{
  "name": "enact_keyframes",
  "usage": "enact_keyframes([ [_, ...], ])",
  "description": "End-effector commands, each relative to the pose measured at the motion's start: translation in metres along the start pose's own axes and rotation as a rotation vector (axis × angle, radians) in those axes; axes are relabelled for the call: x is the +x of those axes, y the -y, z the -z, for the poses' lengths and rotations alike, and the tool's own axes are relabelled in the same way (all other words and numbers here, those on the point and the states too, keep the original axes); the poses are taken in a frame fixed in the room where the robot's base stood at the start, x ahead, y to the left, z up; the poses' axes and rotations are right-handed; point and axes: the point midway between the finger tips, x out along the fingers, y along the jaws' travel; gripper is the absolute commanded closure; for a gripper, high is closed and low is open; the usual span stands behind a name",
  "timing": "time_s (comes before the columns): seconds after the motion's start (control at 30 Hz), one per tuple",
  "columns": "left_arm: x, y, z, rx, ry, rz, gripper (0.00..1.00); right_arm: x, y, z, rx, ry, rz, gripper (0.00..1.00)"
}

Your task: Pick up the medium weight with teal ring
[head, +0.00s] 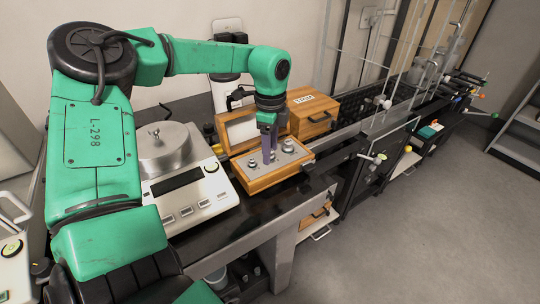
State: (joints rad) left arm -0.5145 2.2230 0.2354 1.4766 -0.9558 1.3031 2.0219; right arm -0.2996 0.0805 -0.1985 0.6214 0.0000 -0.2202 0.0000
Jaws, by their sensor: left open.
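An open wooden box (262,184) with a grey insert holds several small metal weights. One weight (252,163) stands on the left of the insert, and another weight (288,147) stands on the right. They are too small here to tell which has a teal ring. My left gripper (269,158) points down over the middle of the insert, between these weights, with its purple fingers open. Its fingers hide part of the insert behind them. I cannot tell whether they touch anything. My right gripper is out of view.
A balance (185,207) with a round metal pan and dark display stands left of the box. A closed wooden box (313,112) stands behind it to the right. The dark table's front edge is close to the open box. Glass rods and racks stand further right.

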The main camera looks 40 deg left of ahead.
Motion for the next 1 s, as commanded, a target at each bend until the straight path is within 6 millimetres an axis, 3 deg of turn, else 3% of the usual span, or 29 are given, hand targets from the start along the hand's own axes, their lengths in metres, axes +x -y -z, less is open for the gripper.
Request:
enact_keyframes([
  [0.13,0.000,0.000,0.000,0.000,0.000,0.001,0.41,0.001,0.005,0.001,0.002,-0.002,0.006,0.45],
  [0.2,-0.001,0.000,0.000,0.001,0.000,0.001,0.68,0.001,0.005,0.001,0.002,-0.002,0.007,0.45],
  [0.3,-0.001,0.000,0.000,0.001,0.000,0.001,1.00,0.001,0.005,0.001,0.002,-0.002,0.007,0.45],
  [0.77,-0.010,0.001,0.000,0.001,0.000,0.005,1.00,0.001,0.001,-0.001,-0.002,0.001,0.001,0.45],
  [0.87,-0.026,0.002,0.000,0.001,-0.001,0.007,1.00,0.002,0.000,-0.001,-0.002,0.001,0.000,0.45],
  [1.0,-0.067,0.002,0.000,0.001,0.001,0.010,1.00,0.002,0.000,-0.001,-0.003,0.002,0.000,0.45],
])
